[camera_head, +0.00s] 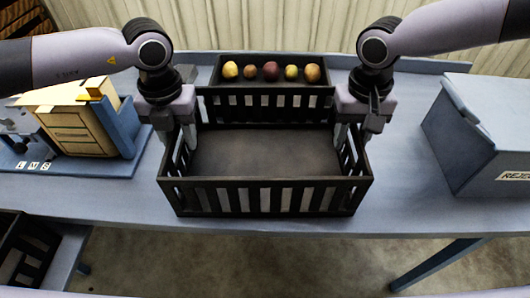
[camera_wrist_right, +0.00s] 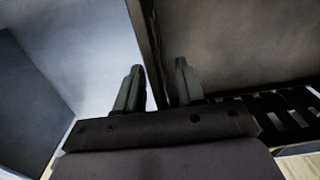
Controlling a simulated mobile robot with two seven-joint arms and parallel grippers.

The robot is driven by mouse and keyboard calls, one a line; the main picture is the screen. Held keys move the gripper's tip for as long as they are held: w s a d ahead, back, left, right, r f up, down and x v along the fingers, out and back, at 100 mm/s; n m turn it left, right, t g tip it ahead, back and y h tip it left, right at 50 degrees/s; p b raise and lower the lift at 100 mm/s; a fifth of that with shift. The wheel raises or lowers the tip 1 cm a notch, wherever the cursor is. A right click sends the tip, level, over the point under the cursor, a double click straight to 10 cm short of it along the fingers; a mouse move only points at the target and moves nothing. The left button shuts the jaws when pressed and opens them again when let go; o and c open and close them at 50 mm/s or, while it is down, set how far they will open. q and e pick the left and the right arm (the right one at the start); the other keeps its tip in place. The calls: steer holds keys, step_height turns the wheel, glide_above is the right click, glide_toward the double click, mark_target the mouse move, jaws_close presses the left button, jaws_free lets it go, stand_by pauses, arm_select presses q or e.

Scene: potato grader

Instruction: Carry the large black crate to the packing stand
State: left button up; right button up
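The large black crate (camera_head: 265,197), slatted and empty, sits upright on the blue table near its front edge. My left gripper (camera_head: 178,140) is at the crate's left wall, fingers pointing down and apart on either side of its rim. My right gripper (camera_head: 353,137) is at the right wall in the same way. In the right wrist view, the right gripper (camera_wrist_right: 158,90) has its fingers apart, with the crate's wall (camera_wrist_right: 150,45) between them and narrow gaps showing. The lower fingertips are partly hidden. I cannot identify the packing stand for certain.
A smaller black crate (camera_head: 270,98) with several potatoes stands directly behind. A blue box marked REJECT (camera_head: 480,140) is on the right, and a wooden device on a blue base (camera_head: 85,125) on the left. Another black crate (camera_head: 30,255) is lower left. Floor shows in front.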

arm_select(q)
steer(key=shift+f, duration=0.3)
arm_select(e)
steer(key=shift+f, duration=0.25)
arm_select(q)
jaws_close()
arm_select(e)
jaws_close()
arm_select(q)
steer(key=shift+r, duration=0.15)
arm_select(e)
steer(key=shift+r, duration=0.1)
